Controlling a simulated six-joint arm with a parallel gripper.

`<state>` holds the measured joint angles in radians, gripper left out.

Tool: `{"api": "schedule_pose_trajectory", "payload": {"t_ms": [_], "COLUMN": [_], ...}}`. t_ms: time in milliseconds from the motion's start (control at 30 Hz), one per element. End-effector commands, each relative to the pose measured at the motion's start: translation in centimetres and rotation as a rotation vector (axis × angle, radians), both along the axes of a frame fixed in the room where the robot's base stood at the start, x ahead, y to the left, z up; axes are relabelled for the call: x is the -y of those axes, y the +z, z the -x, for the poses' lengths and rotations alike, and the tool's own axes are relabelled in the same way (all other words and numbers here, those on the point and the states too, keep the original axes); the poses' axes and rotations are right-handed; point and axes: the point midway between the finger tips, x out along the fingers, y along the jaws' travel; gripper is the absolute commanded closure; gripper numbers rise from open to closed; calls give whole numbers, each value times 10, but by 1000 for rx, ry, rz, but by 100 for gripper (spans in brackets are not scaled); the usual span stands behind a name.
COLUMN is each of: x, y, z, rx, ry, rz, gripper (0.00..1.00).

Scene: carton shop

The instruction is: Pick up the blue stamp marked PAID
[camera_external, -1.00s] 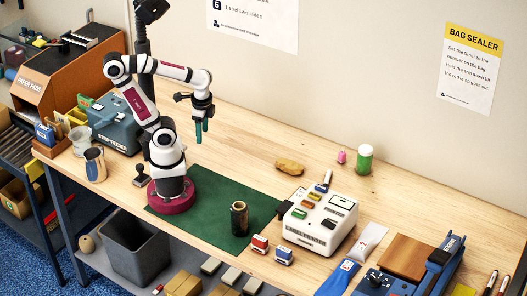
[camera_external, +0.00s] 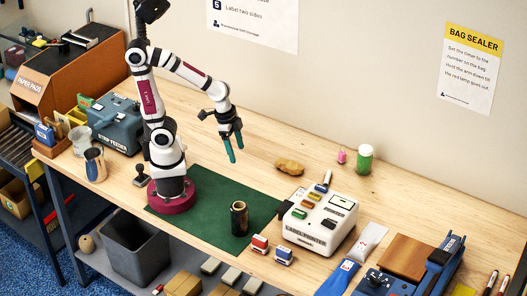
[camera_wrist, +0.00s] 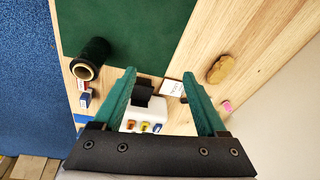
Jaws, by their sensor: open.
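A small blue stamp (camera_external: 284,256) stands at the table's front edge, beside a matching red stamp (camera_external: 260,244). Its marking is too small to read. In the wrist view the blue stamp (camera_wrist: 85,100) is left of my fingers, just below the red one (camera_wrist: 82,83). My gripper (camera_external: 236,154) is open and empty, high above the table behind the green mat. Its two teal fingers (camera_wrist: 159,75) are spread and point down. The stamps are well away from them, toward the front right in the external view.
A white label printer (camera_external: 320,222) stands right of the stamps. A dark roll (camera_external: 239,218) stands upright on the green mat (camera_external: 205,212), left of the stamps. A tan lumpy object (camera_external: 289,166) and a green jar (camera_external: 364,159) stand farther back. Bare wood lies behind the mat.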

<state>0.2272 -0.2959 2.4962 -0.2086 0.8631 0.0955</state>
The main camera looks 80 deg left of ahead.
Motion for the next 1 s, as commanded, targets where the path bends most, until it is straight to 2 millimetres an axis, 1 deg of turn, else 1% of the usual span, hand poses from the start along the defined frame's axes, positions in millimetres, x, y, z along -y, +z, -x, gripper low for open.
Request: {"api": "schedule_pose_trajectory", "payload": {"t_ms": [33,67,100,133,167,200,233,300,333,367,400,433,500,567,633,767,1000], "x": [43,71,110,139,167,203,228,272,286,297,305,308,303,298,295,302,325], "y": [-14,-21,-30,-37,-44,-54,-61,-75,-82,-89,-101,-110,-133,-143,-149,-157,-180], "z": [-29,-47,-68,-80,-90,-98,-102,-101,-98,-94,-86,-80,-65,-58,-56,-69,-103], "rx": [62,117,189,244,298,369,421,530,568,602,637,657,683,695,703,707,706], "ry": [-46,-65,-84,-98,-107,-119,-126,-134,-134,-132,-125,-117,-98,-84,-73,-66,-66], "rz": [65,114,177,222,265,322,360,437,462,484,506,517,527,532,536,538,538], "gripper": [25,25,25,25,25,25,25,25,25,25,25,25,25,25,25,25,25]}}
